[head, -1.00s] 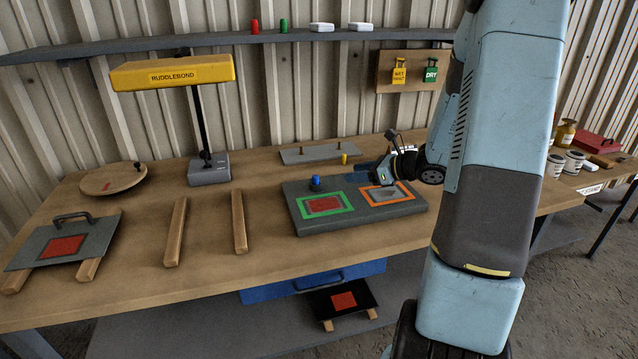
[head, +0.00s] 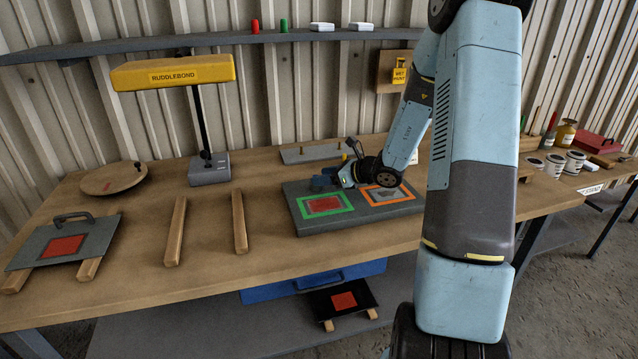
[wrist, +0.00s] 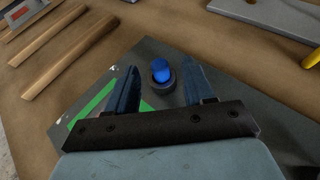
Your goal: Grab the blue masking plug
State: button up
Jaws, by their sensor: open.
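The blue masking plug (wrist: 161,70) sits upright in a dark round collar on the grey panel (head: 291,196), near the panel's back left. In the wrist view it lies between the tips of my open gripper (wrist: 160,77), with a gap on both sides. The fingers do not touch it. In the head view my gripper (head: 324,183) is low over the back left of the panel, and its blue fingers hide the plug.
The panel carries a green frame (head: 325,215) and an orange frame (head: 370,201). A grey plate with pegs (head: 310,155) lies behind. Two wooden rails (head: 239,222) are to the left. A yellow-topped lamp (head: 172,73) stands at the back left.

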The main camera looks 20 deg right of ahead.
jog(key=shift+x, duration=1.05)
jog(key=shift+c, duration=0.3)
grip_shut()
